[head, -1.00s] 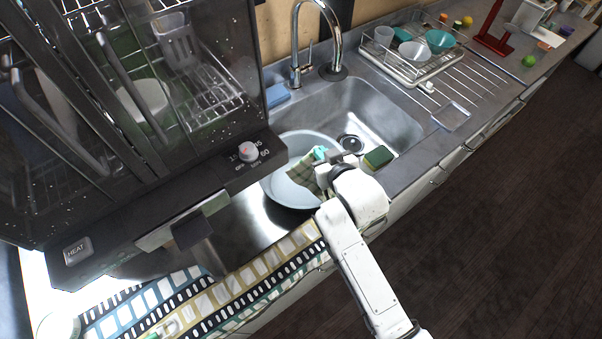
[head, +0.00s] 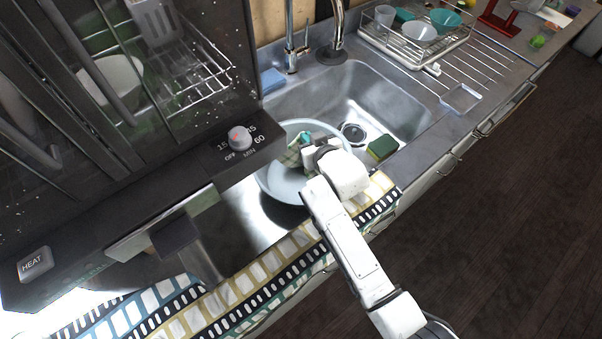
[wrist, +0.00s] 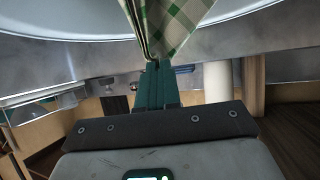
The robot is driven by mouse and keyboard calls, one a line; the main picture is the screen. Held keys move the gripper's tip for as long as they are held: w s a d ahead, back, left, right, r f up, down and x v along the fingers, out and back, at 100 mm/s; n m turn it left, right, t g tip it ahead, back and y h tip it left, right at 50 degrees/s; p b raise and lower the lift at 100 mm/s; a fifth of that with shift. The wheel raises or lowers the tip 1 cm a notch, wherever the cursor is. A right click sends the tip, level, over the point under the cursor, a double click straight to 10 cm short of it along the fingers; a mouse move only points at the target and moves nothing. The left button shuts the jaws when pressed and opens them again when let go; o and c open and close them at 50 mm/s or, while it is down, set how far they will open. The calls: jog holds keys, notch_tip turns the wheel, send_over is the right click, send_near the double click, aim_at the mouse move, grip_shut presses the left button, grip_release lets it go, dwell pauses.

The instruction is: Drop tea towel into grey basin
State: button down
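The tea towel, green and white checked, hangs from my gripper (head: 304,140). In the head view the towel (head: 291,156) shows as a small patch over the basin, partly hidden by my wrist. In the wrist view the towel (wrist: 165,22) is pinched at the tips of the teal fingers (wrist: 154,78), which are close together. The round grey basin (head: 283,185) sits in the sink, and its right part is hidden behind my gripper and wrist. Its pale underside or wall also shows in the wrist view (wrist: 60,20). I cannot tell whether the towel touches the basin.
The steel sink (head: 385,95) surrounds the basin, with a tap (head: 336,30) behind. A green and yellow sponge (head: 382,148) lies to the right, a blue sponge (head: 273,80) at the back left. A dark glass-doored appliance (head: 130,130) stands close on the left. A dish rack (head: 415,45) stands back right.

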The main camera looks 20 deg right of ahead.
jog(key=shift+f, duration=0.55)
jog(key=c, duration=1.8)
grip_release()
jog(key=o, duration=0.5)
jog(key=shift+o, duration=0.5)
jog(key=o, duration=1.2)
jog(key=shift+r, duration=0.1)
